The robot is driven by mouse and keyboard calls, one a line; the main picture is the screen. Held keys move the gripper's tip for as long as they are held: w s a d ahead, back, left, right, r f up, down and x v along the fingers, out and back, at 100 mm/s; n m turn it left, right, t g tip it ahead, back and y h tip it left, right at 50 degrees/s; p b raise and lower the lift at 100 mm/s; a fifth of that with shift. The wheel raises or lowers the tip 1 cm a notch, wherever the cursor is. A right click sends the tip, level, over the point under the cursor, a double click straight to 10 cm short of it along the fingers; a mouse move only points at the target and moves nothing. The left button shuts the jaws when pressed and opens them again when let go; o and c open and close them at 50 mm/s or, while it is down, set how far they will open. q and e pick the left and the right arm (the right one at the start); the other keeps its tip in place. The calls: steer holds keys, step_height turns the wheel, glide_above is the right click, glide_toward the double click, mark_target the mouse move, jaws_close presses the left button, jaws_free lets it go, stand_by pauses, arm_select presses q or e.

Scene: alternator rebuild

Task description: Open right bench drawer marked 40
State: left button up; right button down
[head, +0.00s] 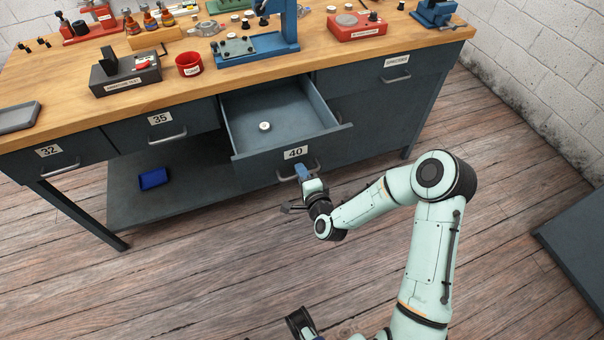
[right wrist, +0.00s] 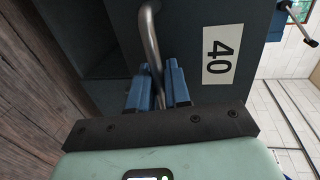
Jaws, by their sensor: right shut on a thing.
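The drawer marked 40 (head: 268,159) stands pulled out from the bench in the head view, its inside showing. A small white round part (head: 265,126) lies on its floor. The label 40 (head: 295,153) is on its front and also shows in the right wrist view (right wrist: 217,55). My right gripper (head: 303,172) is at the drawer front, its blue fingers (right wrist: 158,88) shut on the metal bar handle (right wrist: 150,40). Part of the handle is hidden by the gripper in the head view.
Drawers 32 (head: 55,164) and 35 (head: 165,130) to the left are closed. The benchtop (head: 70,85) holds a red cup (head: 189,64), a blue press (head: 285,25) and other parts. A blue tray (head: 153,179) lies on the lower shelf.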

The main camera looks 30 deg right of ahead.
stand_by(0.4)
steer(key=c, duration=1.3)
jaws_free()
steer(key=shift+s, duration=0.2)
arm_select(q)
step_height(320, 180, up, 11)
steer(key=p, duration=1.1)
steer(key=shift+w+f, duration=0.15)
steer(key=shift+w, duration=0.1)
arm_select(e)
steer(key=shift+v, duration=6.5)
